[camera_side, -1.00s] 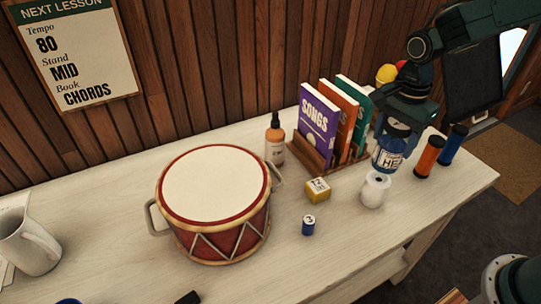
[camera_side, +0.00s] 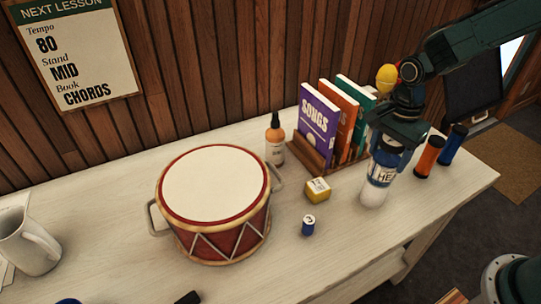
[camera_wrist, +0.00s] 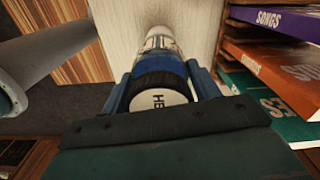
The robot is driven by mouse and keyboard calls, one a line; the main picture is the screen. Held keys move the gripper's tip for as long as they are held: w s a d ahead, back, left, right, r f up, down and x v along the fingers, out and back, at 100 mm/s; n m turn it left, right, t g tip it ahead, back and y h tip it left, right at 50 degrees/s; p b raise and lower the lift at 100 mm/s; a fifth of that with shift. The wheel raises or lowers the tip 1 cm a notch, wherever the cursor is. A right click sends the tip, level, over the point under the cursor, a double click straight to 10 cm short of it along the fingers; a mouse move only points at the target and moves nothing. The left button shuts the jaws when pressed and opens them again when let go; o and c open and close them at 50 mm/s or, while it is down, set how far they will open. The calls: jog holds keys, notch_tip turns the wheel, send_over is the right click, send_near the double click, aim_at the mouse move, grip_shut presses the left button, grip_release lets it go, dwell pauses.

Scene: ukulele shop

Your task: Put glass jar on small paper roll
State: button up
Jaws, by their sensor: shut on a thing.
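The glass jar (camera_side: 381,172), with a blue band and a white label, is upright in the side view. My gripper (camera_side: 388,147) is shut around its upper part from above. In the wrist view the jar's dark lid with a white lettered top (camera_wrist: 160,97) sits between the fingers. The small white paper roll (camera_side: 373,196) stands on the table directly below the jar in the side view. The jar covers the roll's top, so I cannot tell whether they touch.
A book rack (camera_side: 312,154) with several books stands close to the left of my gripper. An orange cylinder (camera_side: 429,157) and a blue cylinder (camera_side: 453,145) stand to the right. A yellow box (camera_side: 317,191), a small blue can (camera_side: 308,225) and a drum (camera_side: 213,205) are further left.

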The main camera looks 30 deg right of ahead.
jog(key=shift+f, duration=0.1)
jog(key=o, duration=1.2)
notch_tip(320, 180, up, 12)
jog(key=shift+f, duration=0.1)
jog(key=shift+r, duration=0.25)
